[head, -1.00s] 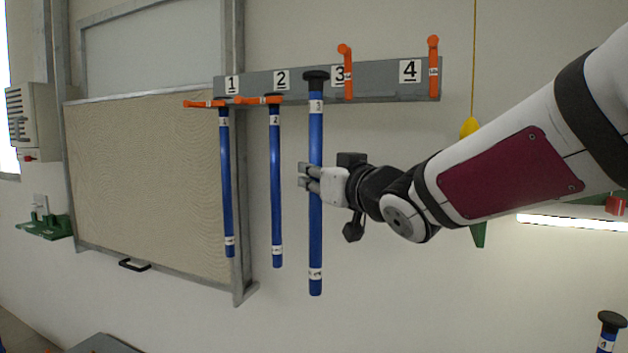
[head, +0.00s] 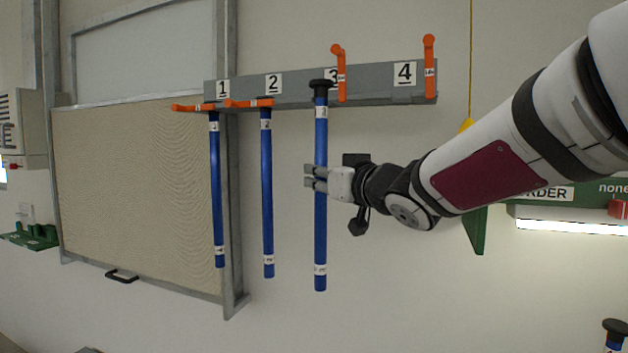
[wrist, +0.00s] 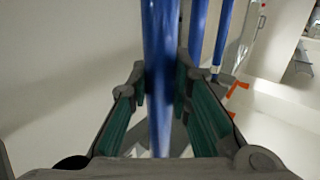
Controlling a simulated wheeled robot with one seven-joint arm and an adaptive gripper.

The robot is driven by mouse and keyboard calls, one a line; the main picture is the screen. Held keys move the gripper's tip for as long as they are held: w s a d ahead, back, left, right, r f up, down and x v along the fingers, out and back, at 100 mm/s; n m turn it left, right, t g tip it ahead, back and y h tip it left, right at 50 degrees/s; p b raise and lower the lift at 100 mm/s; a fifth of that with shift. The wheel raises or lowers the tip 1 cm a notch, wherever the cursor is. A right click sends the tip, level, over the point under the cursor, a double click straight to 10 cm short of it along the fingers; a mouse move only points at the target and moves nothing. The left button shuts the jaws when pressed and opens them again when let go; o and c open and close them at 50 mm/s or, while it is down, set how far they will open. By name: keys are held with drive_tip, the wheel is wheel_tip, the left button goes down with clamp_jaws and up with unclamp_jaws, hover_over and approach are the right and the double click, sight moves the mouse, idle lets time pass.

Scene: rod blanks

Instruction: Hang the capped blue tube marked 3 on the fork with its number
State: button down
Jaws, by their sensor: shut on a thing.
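The capped blue tube marked 3 (head: 320,228) hangs nearly upright in my gripper (head: 317,177), which is shut on it around mid-length. In the wrist view the tube (wrist: 160,55) runs between the green finger pads of my gripper (wrist: 162,95). Its black cap (head: 322,85) is just left of the orange fork of number 3 (head: 340,75), overlapping the lower part of the 3 label. The fork's arm points up. Whether cap and fork touch, and how far the tube is from the rack in depth, I cannot tell.
The grey rack (head: 300,92) carries numbers 1 to 4. Blue tubes hang at fork 1 (head: 215,190) and fork 2 (head: 267,195), left of my tube. Fork 4 (head: 429,68) is empty and points up. Another black-capped tube (head: 614,330) stands at the lower right.

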drive_tip(key=shift+w+d+f+b, duration=0.2)
drive_tip(key=shift+w+d+b, duration=0.05)
drive_tip(key=shift+w, duration=0.4)
drive_tip(key=shift+w+d+f+b, duration=0.2)
drive_tip(key=shift+w+d, duration=0.1)
drive_tip(key=shift+w, duration=0.4)
drive_tip(key=shift+w+d+f+b, duration=0.2)
drive_tip(key=shift+w+d+b, duration=0.05)
drive_tip(key=shift+w, duration=0.4)
drive_tip(key=c, duration=1.4)
unclamp_jaws()
drive_tip(key=shift+s, duration=0.1)
